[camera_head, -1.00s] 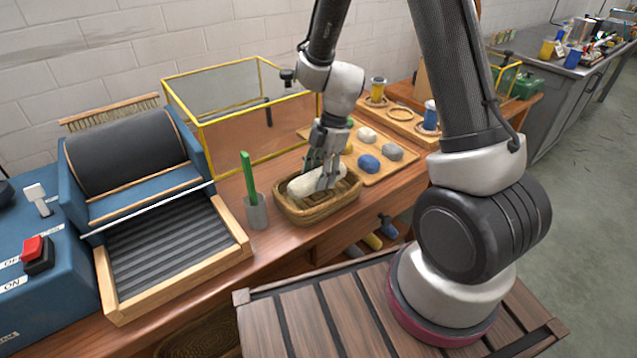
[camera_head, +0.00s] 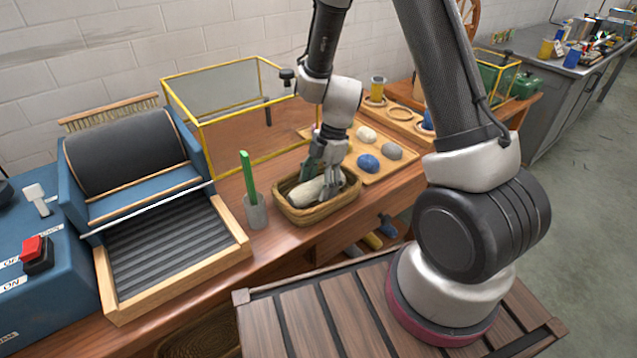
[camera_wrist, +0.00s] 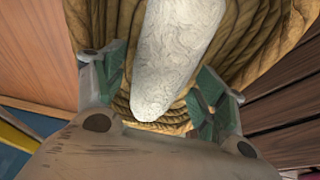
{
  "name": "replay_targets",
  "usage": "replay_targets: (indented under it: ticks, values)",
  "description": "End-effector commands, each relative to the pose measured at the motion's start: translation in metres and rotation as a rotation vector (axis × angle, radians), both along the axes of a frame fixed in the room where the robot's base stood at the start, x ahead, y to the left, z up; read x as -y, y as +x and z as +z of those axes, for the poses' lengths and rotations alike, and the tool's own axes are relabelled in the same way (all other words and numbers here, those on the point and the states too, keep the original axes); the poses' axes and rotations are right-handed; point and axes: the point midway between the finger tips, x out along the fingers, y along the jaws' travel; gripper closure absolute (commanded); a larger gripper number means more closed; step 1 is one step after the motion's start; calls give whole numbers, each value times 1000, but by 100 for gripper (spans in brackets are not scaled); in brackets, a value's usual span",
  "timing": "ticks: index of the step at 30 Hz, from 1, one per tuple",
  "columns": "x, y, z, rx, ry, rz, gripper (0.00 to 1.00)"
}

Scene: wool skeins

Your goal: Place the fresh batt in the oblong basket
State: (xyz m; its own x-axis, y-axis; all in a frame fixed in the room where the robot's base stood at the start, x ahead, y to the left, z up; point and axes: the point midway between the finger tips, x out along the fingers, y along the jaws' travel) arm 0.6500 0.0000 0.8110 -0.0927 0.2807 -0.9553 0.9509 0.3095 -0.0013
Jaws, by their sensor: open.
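The fresh batt, a cream-white woolly roll (camera_head: 306,191), lies inside the oblong basket (camera_head: 318,213), a brown woven basket on the wooden bench. In the wrist view the batt (camera_wrist: 178,55) runs down the middle, with the basket's woven wall (camera_wrist: 262,45) around it. My gripper (camera_head: 326,183) is at the basket's right half, its fingers reaching down into it. In the wrist view my gripper's green-padded fingers (camera_wrist: 158,100) stand apart on either side of the batt's near end. Whether a pad touches the batt is hard to tell.
A grey cup with a green stick (camera_head: 256,210) stands just left of the basket. A yellow-framed clear case (camera_head: 240,110) is behind. A wooden tray with coloured wool balls (camera_head: 372,165) lies to the right. A blue carding machine (camera_head: 140,190) fills the left.

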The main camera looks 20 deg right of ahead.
Motion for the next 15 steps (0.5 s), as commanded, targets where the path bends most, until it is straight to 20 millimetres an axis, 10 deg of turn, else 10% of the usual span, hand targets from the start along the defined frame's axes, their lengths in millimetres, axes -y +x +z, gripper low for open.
replay_targets:
  ticks: [15]
  values:
    - [24,9,84,5,1,-1,29]
